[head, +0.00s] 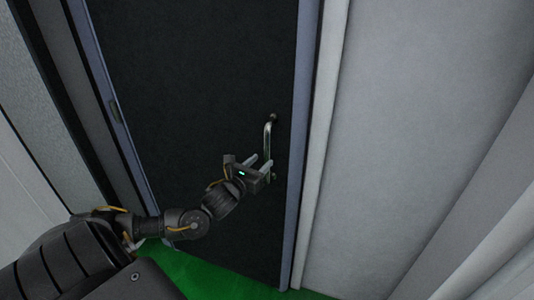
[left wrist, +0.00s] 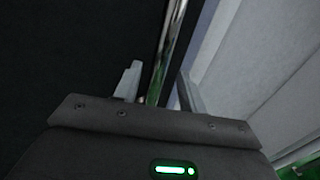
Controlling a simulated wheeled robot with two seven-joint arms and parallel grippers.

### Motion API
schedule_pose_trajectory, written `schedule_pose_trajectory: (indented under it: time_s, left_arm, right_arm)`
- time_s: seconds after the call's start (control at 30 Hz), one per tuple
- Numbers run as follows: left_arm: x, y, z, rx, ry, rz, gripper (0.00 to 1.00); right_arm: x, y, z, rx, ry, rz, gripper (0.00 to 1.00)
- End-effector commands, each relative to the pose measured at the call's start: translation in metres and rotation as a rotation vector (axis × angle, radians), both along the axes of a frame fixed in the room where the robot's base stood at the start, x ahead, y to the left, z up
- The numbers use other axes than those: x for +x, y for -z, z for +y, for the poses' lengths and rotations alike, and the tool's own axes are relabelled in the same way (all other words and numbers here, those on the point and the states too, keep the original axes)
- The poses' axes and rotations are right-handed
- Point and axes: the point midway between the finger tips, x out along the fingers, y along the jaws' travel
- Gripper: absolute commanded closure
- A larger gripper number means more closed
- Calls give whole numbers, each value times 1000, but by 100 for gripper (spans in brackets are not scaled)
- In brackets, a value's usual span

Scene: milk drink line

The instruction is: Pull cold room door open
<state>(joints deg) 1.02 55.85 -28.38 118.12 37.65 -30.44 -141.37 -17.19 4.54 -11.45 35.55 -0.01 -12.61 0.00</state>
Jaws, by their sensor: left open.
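The cold room door (head: 195,80) is a dark panel in a blue-grey frame, and it looks closed. Its handle (head: 267,140) is a vertical metal bar near the door's right edge. My left gripper (head: 261,162) is open at the lower part of the handle. In the left wrist view the bar (left wrist: 165,55) runs up between the two fingers (left wrist: 158,88), one finger on each side. Whether either finger touches the bar cannot be told. My right gripper is not in view.
A pale wall (head: 410,120) stands to the right of the door frame (head: 303,120). Grey panels (head: 35,110) stand at the left. Green floor (head: 205,275) shows below the door.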

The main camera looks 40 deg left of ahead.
Motion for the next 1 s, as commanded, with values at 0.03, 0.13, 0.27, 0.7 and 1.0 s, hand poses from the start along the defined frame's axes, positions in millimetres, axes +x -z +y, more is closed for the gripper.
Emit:
schedule_pose_trajectory:
  time_s: [0.03, 0.13, 0.27, 0.7, 1.0]
  left_arm:
    - [10, -4, 2, 0, -3, -3, 59]
    - [25, -3, 4, -1, -2, -1, 59]
    - [38, -2, 5, -2, -1, -1, 59]
    - [46, 1, 6, -1, 0, 1, 63]
    - [46, 1, 6, -1, 0, 1, 100]
  right_arm:
    - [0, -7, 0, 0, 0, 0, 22]
    - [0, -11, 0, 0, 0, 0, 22]
    - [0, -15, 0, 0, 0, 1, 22]
    - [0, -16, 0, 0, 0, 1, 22]
    - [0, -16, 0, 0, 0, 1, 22]
